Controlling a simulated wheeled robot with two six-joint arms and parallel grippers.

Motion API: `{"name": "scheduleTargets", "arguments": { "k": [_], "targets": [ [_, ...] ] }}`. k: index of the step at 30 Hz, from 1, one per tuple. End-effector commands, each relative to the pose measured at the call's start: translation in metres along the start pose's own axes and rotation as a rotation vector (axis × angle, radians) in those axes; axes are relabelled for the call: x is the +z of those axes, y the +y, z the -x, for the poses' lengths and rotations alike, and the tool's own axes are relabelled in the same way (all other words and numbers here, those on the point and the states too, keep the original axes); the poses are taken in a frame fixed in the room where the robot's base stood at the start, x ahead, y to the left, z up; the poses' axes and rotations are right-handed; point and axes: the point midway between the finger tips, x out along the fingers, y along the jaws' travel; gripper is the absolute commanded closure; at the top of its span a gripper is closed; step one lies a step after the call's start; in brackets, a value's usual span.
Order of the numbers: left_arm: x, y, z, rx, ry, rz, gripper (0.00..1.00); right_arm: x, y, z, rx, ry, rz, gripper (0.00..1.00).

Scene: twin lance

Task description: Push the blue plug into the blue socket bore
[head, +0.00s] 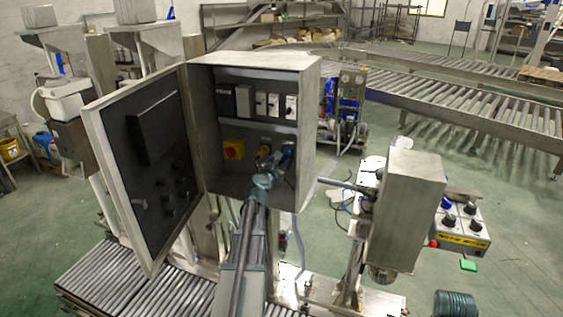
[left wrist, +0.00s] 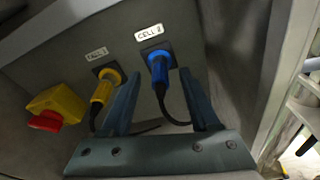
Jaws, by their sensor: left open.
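The blue plug (left wrist: 158,70) points into the blue socket (left wrist: 150,47), a dark square mount under a "CELL 2" label in the left wrist view. Its front end is at the socket; how deep it sits I cannot tell. A dark cable hangs from its rear. My left gripper (left wrist: 160,74) is open, with one finger on each side of the blue plug in the picture; contact is not clear. In the head view the left gripper (head: 272,168) reaches into the cabinet, near the blue plug (head: 288,152). My right gripper is not in view.
A yellow plug (left wrist: 103,88) sits at a neighbouring socket, close to the left finger. A yellow and red switch (left wrist: 55,107) is further left. The cabinet (head: 312,110) has walls around the arm, and its door (head: 120,190) stands open at left.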

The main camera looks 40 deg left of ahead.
Motion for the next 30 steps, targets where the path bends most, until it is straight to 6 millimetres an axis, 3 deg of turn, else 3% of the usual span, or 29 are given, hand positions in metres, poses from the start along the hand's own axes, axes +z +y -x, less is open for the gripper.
{"name": "scheduleTargets", "arguments": {
  "k": [9,13,24,30],
  "targets": [
    [0.0,0.0,0.001,0.0,0.0,0.0,0.29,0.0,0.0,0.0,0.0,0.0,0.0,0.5],
    [0.0,0.0,0.01,0.001,0.0,0.0,0.29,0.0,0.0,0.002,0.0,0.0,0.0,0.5],
    [0.001,-0.001,0.088,0.001,0.0,0.001,0.29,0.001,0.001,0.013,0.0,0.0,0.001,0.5],
    [0.001,-0.001,0.121,0.001,0.0,0.001,0.29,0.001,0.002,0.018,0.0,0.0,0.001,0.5]
  ]
}}
